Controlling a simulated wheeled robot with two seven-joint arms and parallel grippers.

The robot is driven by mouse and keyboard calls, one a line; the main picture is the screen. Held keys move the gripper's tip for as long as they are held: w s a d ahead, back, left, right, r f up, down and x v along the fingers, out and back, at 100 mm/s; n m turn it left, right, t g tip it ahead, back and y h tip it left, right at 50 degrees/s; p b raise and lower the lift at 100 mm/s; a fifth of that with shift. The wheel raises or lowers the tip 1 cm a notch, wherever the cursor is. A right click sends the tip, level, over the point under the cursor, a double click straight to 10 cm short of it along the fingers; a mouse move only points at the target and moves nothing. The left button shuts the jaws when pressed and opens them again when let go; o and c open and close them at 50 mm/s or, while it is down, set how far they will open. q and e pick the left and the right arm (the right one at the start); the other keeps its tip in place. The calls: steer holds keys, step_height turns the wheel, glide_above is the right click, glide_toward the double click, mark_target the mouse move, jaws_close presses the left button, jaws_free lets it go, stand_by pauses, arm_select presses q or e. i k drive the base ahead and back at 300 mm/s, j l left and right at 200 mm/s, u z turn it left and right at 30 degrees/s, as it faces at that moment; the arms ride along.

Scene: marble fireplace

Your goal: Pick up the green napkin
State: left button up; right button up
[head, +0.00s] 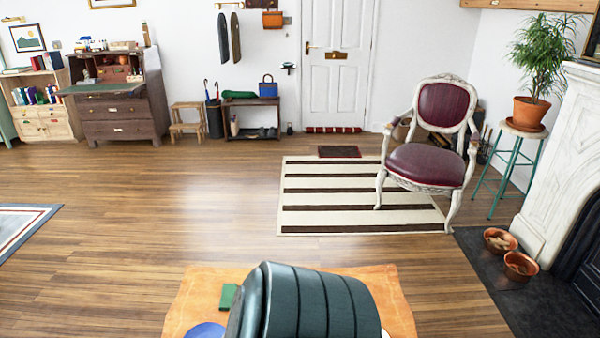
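A small green piece (228,296), which looks like the folded green napkin, lies on an orange cloth (200,287) at the bottom of the head view. A large dark teal ribbed thing (312,305), perhaps a padded chair back, stands over the cloth and meets the green piece's right edge in the picture, so part of the napkin may be hidden. A blue round thing (207,330), perhaps a plate, shows just below the napkin, cut off by the frame. Neither of my grippers is in view.
Open wooden floor (110,205) lies to the left and beyond the cloth. A striped rug (325,212) and a red-seated armchair (428,165) stand farther off. Copper bowls (500,240) sit on the dark hearth (528,303) at right. A blue-edged rug (20,225) lies at left.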

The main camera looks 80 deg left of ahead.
mark_target(229, 290)
steer(key=u, duration=2.85)
